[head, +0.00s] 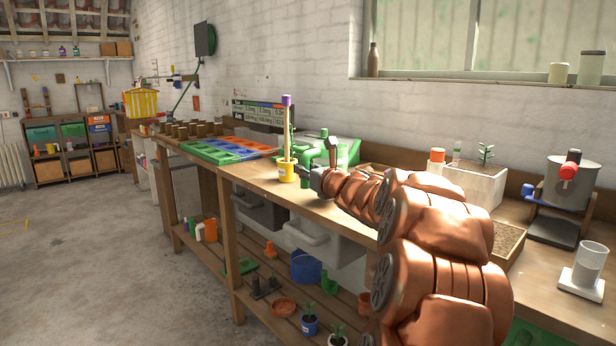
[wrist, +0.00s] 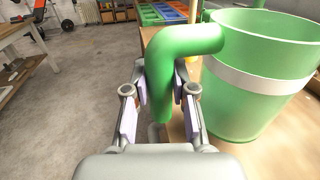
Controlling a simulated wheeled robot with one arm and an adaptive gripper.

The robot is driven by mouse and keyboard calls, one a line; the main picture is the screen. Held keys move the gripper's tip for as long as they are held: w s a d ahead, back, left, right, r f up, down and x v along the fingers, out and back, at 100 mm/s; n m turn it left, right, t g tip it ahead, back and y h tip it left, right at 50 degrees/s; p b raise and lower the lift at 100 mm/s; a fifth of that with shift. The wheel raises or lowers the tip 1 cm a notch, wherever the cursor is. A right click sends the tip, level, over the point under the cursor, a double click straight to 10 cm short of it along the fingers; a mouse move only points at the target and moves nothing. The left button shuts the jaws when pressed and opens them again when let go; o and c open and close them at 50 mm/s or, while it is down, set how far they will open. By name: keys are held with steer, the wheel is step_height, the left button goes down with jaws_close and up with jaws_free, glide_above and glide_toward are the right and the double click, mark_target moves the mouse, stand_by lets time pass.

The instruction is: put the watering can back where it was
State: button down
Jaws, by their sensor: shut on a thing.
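The green watering can (wrist: 262,45) with a pale band fills the right of the wrist view. Its thick curved green handle (wrist: 183,42) comes down between the two fingers of my gripper (wrist: 160,105). The fingers are shut on this handle, with the can's body just to the right. In the head view the green can (head: 346,150) shows behind my gripper (head: 308,176), partly hidden by it and my arm. The can looks upright over the wooden bench. I cannot tell whether its base touches the bench top.
A yellow pot (head: 287,171) with a tall purple-topped stick stands close by my gripper. Blue, green and orange trays (head: 225,150) lie farther left on the bench (head: 262,184). A white planter (head: 470,183) stands to the right. The floor (head: 90,270) at left is open.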

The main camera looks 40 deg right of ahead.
steer(key=shift+w+d+f+p, duration=0.3)
steer(key=shift+w+d+f, duration=1.85)
steer(key=shift+d, duration=0.2)
steer(key=c, duration=1)
jaws_free()
steer(key=shift+o, duration=0.2)
steer(key=shift+r, duration=0.2)
steer(key=b+v, duration=0.1)
steer(key=v, duration=1.1)
steer(key=shift+f, duration=0.1)
